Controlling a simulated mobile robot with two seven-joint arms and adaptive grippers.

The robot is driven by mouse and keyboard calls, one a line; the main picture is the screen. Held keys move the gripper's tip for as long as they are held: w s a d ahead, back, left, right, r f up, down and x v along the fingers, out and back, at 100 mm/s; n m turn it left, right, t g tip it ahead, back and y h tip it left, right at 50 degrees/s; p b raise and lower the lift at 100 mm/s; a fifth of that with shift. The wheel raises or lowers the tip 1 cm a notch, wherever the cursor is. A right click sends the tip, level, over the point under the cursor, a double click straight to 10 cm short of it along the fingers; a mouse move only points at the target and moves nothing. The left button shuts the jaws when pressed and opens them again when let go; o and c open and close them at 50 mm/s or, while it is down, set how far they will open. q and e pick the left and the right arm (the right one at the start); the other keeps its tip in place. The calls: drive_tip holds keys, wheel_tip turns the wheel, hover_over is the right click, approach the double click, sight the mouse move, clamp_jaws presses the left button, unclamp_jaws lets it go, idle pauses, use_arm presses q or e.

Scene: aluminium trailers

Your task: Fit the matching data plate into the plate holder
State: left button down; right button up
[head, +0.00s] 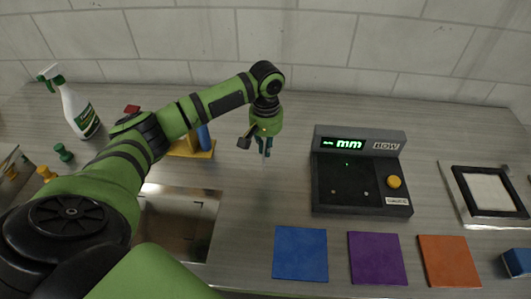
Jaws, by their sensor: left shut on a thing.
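My left gripper (265,143) points down over the table, left of the dark console. It is shut on a thin, pale piece (265,152), seen nearly edge-on and mostly hidden by the fingers; its markings cannot be read. The dark console (338,207) has a green lit display reading "mm" and a yellow button (394,182). A black square frame (464,189) around a white panel lies on a silvery base at the far right; I cannot tell for sure whether it is the plate holder. My right gripper is out of view.
Blue (300,254), purple (377,259) and orange (449,261) flat squares lie along the front. A blue block (517,262) sits at the right edge. A spray bottle (77,108) stands at the back left. A metallic recessed area (204,222) lies beside my left arm.

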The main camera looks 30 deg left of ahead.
use_arm(q)
drive_tip(key=shift+f+p, duration=0.65)
drive_tip(key=shift+f, duration=1.35)
drive_tip(key=c, duration=1.7)
unclamp_jaws()
drive_tip(key=shift+f, duration=0.15)
drive_tip(key=shift+c, duration=0.2)
drive_tip(key=o, duration=0.4)
